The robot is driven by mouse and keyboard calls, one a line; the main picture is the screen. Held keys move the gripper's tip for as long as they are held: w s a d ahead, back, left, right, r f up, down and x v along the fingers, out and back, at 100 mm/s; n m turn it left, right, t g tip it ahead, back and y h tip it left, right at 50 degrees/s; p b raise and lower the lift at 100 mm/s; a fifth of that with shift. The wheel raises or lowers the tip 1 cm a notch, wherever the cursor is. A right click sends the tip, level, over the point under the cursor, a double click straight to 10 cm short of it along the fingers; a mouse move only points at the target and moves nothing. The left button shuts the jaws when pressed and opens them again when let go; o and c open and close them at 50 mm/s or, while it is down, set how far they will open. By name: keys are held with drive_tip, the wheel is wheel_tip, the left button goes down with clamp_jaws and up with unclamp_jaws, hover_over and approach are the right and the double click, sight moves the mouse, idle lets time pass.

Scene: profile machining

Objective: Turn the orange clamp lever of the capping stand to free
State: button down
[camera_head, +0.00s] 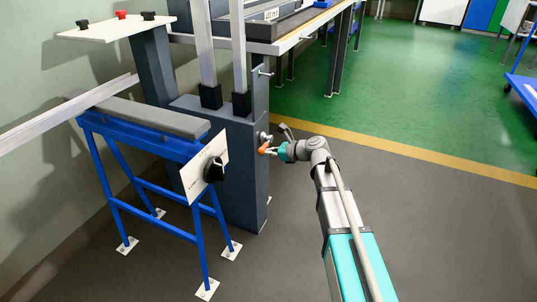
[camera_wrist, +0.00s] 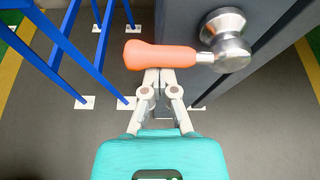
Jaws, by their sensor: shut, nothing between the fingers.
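The orange clamp lever (camera_wrist: 160,55) lies across the wrist view, its grip pointing left from a round metal hub (camera_wrist: 228,42) on the side of the grey capping stand (camera_wrist: 180,22). In the head view the lever (camera_head: 265,148) sticks out low from the right side of the stand (camera_head: 235,165). My gripper (camera_wrist: 159,72) has its fingers together with nothing between them. The fingertips are right at the lever's lower edge in the wrist view; I cannot tell if they touch it. In the head view my gripper (camera_head: 274,151) is beside the lever and partly hides it.
A workbench (camera_head: 290,42) stands behind. The grey floor (camera_head: 440,230) at the right is clear.

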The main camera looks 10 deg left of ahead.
drive_tip(key=shift+f+b, duration=1.95)
drive_tip(key=shift+b, duration=0.3)
drive_tip(key=p+v, duration=0.3)
drive_tip(key=v, duration=0.7)
drive_tip(key=shift+f, duration=0.15)
drive_tip(key=shift+w, duration=0.1)
drive_tip(key=s+d+r+n+g+h+p, duration=0.2)
drive_tip(key=s+d+n+g+h+p, duration=0.3)
drive_tip(key=s+d+n+h+p, duration=1.25)
wheel_tip(320, 180, up, 37)
drive_tip(key=s+n+y+p, duration=0.2)
drive_tip(key=n+y+p, duration=0.1)
drive_tip(key=p, duration=3.1)
drive_tip(key=shift+s+r+y, duration=0.2)
drive_tip(key=shift+r+y, duration=0.05)
drive_tip(key=shift+y, duration=0.5)
drive_tip(key=shift+a, duration=0.1)
